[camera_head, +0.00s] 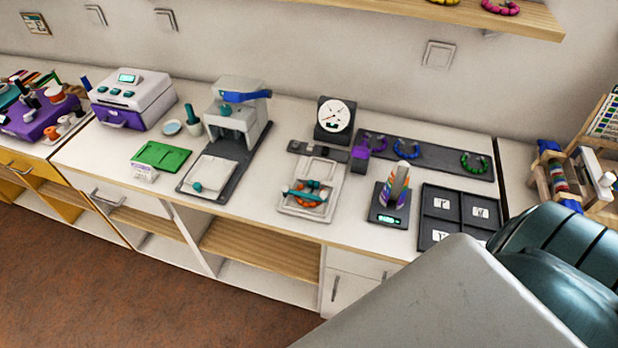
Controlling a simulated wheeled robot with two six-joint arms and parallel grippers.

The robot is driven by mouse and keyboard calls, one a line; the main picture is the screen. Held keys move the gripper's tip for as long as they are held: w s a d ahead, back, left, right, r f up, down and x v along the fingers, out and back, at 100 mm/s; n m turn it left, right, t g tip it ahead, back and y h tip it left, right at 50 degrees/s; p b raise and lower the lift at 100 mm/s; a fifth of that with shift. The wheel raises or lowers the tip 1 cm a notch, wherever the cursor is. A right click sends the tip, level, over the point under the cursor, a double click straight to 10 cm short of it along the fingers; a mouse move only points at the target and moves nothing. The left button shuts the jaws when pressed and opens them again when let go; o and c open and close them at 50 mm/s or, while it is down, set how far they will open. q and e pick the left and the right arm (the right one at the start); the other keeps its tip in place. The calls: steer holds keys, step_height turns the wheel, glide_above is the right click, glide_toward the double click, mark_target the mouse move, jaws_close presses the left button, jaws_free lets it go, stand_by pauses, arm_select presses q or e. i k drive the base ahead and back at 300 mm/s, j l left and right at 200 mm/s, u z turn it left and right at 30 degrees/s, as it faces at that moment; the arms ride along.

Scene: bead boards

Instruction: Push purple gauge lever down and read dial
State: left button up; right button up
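The gauge dial (335,117) has a round white face in a dark housing and stands at the back of the white counter. Its needle and markings are too small to read. A dark bar (318,151) lies in front of the dial. A purple block (360,154), which looks like the gauge lever's handle, sits at the bar's right end. Whether it is raised or lowered I cannot tell. Neither of my grippers is in view; a large grey and teal part, likely my arm, fills the lower right corner.
A pale tray (296,206) with orange and teal items stands in front of the bar. A dark strip (434,159) with coloured rings lies right of it. A scale (388,219) bears a striped cone. A grey press (240,110) stands left. A wooden shelf (520,14) hangs above.

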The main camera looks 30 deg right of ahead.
mark_target(362, 151)
steer(key=z, duration=1.4)
